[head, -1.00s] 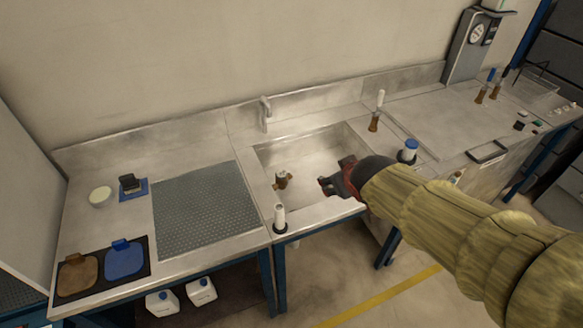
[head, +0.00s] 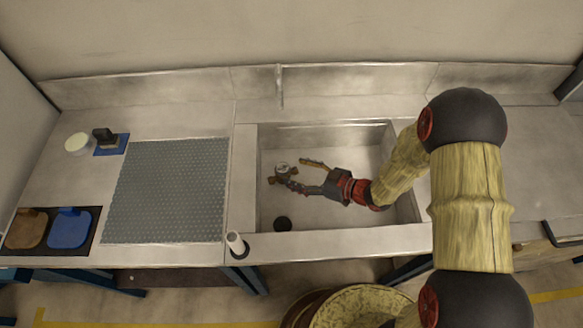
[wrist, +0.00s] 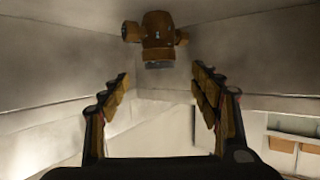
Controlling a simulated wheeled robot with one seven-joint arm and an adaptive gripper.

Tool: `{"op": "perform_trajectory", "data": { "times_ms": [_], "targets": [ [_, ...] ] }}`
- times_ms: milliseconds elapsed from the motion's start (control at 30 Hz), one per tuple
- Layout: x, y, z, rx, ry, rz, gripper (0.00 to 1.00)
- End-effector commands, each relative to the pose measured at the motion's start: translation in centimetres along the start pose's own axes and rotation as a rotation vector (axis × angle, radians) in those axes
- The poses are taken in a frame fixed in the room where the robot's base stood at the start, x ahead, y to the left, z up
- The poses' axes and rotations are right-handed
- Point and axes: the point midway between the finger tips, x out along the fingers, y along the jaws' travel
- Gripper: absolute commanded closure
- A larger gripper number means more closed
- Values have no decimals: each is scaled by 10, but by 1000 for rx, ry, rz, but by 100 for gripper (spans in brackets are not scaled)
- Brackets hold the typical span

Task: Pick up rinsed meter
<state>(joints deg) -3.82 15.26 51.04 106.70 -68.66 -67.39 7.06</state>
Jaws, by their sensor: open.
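The meter (head: 283,170), a small brass-brown body with pipe stubs and a pale round face, is in the left part of the sink basin (head: 330,215). It also shows at the top middle of the wrist view (wrist: 157,38), beyond the fingertips. My gripper (head: 299,174) is inside the sink outline, just right of the meter, pointing left with its fingers spread. In the wrist view my gripper (wrist: 161,76) has nothing between its fingers, and the meter lines up with the gap. Whether a fingertip touches the meter cannot be told.
A faucet (head: 280,86) stands behind the sink and a dark drain (head: 282,224) is in its floor. A white-handled tool (head: 236,243) stands at the front left rim. A perforated grey mat (head: 170,190) lies left of the sink. The sink walls surround my gripper.

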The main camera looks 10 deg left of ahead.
Motion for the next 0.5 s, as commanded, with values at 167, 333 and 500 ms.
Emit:
{"op": "perform_trajectory", "data": {
  "times_ms": [167, 333, 500],
  "targets": [
    [20, -1, 2, -1, -1, -2, 37],
    [41, 1, 8, -3, -2, -1, 37],
    [63, 2, 9, -2, -2, 1, 37]
  ]
}}
